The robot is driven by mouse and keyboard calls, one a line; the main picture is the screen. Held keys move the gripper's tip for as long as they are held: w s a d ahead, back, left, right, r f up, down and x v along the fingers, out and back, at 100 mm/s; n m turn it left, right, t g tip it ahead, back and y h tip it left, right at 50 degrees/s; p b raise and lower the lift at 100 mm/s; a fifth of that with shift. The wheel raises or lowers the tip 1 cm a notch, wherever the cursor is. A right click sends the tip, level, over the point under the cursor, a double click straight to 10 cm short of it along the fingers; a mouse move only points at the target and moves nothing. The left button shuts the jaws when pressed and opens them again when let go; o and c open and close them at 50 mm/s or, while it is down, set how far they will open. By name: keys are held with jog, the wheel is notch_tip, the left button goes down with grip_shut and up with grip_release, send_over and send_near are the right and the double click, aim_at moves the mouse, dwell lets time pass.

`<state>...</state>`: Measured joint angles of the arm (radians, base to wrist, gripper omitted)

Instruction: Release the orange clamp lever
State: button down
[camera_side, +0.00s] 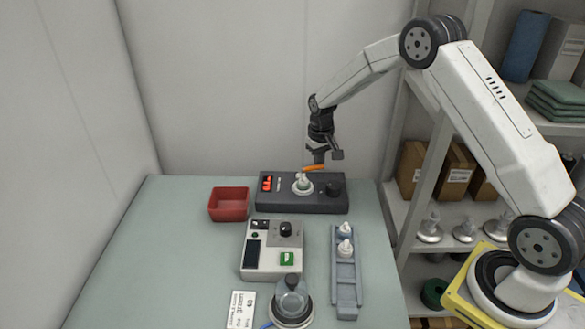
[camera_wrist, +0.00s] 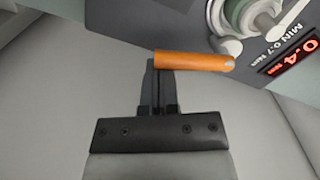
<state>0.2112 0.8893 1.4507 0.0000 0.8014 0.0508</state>
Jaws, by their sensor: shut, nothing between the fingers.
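The orange clamp lever (camera_side: 313,168) is a short bar above the back edge of the dark clamping fixture (camera_side: 330,204). In the wrist view the lever (camera_wrist: 195,61) lies across the tips of my gripper (camera_wrist: 163,75), its free end pointing right. My gripper (camera_side: 319,158) is shut, with its tips touching or very close to the lever; I cannot tell which. The lever is not between the fingers. A white part (camera_side: 303,181) sits in the round holder on the fixture, and it shows partly in the wrist view (camera_wrist: 262,20).
A grey control box (camera_side: 272,250), a tray with white caps (camera_side: 345,270) and a glass-domed device (camera_side: 292,300) stand in front. The table's left side is clear.

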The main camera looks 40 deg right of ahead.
jog(key=shift+s, duration=0.35)
jog(key=shift+s+a, duration=0.15)
jog(key=shift+s, duration=0.25)
dwell(0.3)
jog(key=shift+w+r, duration=0.1)
jog(key=shift+w, duration=0.1)
jog(key=shift+r, duration=3.95)
